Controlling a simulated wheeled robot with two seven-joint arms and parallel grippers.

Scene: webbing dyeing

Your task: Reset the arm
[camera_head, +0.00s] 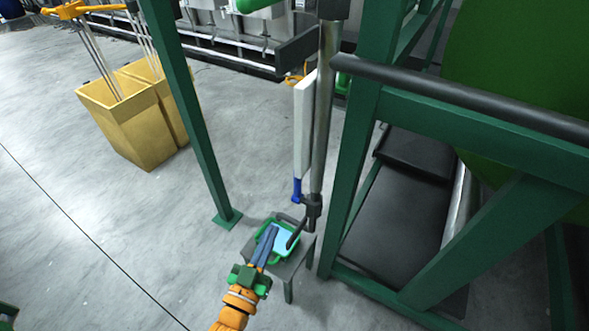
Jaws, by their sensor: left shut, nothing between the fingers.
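My left arm comes up from the bottom of the head view, orange with a green section at the wrist. Its left gripper (271,232) is shut with nothing between its long blue-grey fingers. The fingertips overlap the left part of a small green tray (263,236) with a light blue inside. I cannot tell whether they touch it or are above it. The tray sits on a small grey stand (304,245) beside a vertical metal pipe. My right gripper is not in view.
A dark green frame (357,150) with a large green disc (520,80) fills the right side. A green post (195,120) stands left of the stand. Yellow bins (130,125) holding long rods stand upper left.

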